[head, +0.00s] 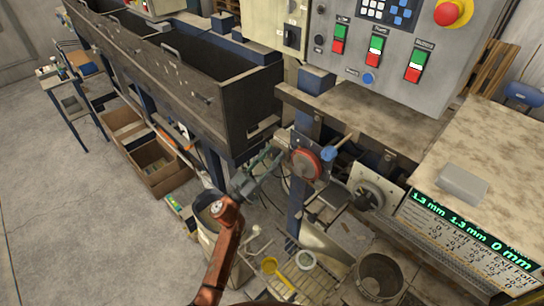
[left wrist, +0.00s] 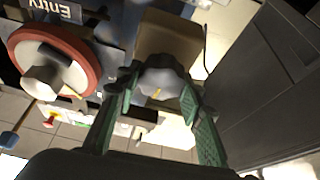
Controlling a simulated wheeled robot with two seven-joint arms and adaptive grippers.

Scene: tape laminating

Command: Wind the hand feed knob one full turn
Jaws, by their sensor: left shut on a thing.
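A grey lobed knob (left wrist: 162,78) with a small yellow mark, which I take for the hand feed knob, sits between the green fingers of my left gripper (left wrist: 160,92) in the left wrist view. The fingers are closed on its two sides. In the head view my left gripper (head: 268,160) reaches in beside the machine's post, to the left of a red wheel (head: 306,164); the knob is too small to make out there. The red wheel with a pale hub also shows in the left wrist view (left wrist: 82,62), left of the fingers. My right gripper is not in view.
A blue handle (head: 328,154) sticks out near the red wheel. A control panel (head: 385,65) with several buttons stands above. A readout board (head: 470,240) is at the right. A long dark trough (head: 225,110) runs behind my left arm.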

